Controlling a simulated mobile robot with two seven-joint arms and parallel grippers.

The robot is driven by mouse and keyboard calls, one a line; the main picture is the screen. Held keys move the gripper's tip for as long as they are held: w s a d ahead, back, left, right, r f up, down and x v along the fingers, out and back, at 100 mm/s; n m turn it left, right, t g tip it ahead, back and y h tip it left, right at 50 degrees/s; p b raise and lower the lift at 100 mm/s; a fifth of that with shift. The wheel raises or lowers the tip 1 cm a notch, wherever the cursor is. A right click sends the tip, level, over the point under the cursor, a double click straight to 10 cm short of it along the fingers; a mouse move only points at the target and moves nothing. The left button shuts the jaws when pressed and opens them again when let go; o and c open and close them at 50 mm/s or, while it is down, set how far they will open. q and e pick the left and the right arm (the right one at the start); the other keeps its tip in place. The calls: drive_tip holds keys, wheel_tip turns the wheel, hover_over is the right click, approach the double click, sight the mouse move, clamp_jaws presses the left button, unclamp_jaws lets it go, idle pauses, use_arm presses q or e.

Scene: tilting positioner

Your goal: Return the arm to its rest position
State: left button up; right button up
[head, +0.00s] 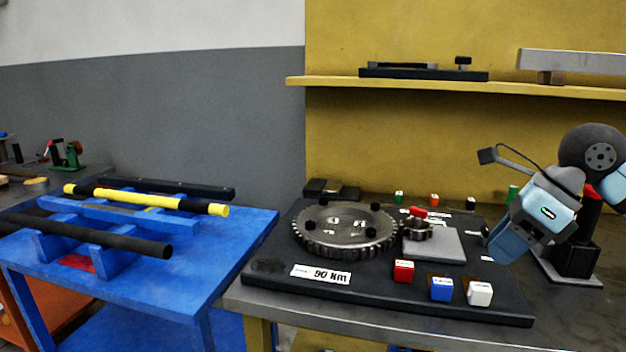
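My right gripper (507,240) is at the right of the head view, above the right part of the black base plate (390,290). It points down and to the left, and its fingertips do not show clearly enough to tell open from shut. I see nothing held in it. The positioner's large toothed ring (312,243) lies on the plate left of the gripper. A small gear (418,234) with a red top sits beside the ring. My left gripper is not in view.
Red (403,271), blue (441,289) and white (480,293) blocks stand along the plate's front. A black and red upright device (577,250) stands behind my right arm. A yellow shelf (500,88) runs above. A blue rack (150,295) holding bars stands left.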

drive_tip(key=s+a+f+m+y, duration=0.3)
drive_tip(key=a+f+m+y, duration=0.1)
drive_tip(key=a+y, duration=0.4)
drive_tip(key=s+a+f+m+y, duration=0.3)
drive_tip(key=a+f+m+y, duration=0.15)
drive_tip(key=a+y, duration=0.45)
drive_tip(key=d+f+m+t+h, duration=0.2)
drive_tip(key=f+m+t+h, duration=0.6)
drive_tip(key=m, duration=0.6)
drive_tip(key=d+f+m+t+h, duration=0.35)
drive_tip(key=f+m+t, duration=0.25)
drive_tip(key=m+t, duration=0.5)
drive_tip(key=s+f+m+g+h, duration=0.7)
drive_tip(key=s+f+m+g, duration=0.35)
drive_tip(key=f, duration=0.55)
use_arm(q)
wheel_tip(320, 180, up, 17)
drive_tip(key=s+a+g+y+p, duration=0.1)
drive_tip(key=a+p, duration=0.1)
drive_tip(key=p, duration=2.7)
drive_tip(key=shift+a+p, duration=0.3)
drive_tip(key=shift+p, duration=0.05)
use_arm(e)
drive_tip(key=s+d+r, duration=0.2)
drive_tip(key=d+r, duration=0.1)
drive_tip(key=r, duration=1.4)
drive_tip(key=shift+s+d+r+t+h, duration=0.15)
drive_tip(key=shift+s+t+h, duration=0.05)
drive_tip(key=shift+t+h, duration=0.15)
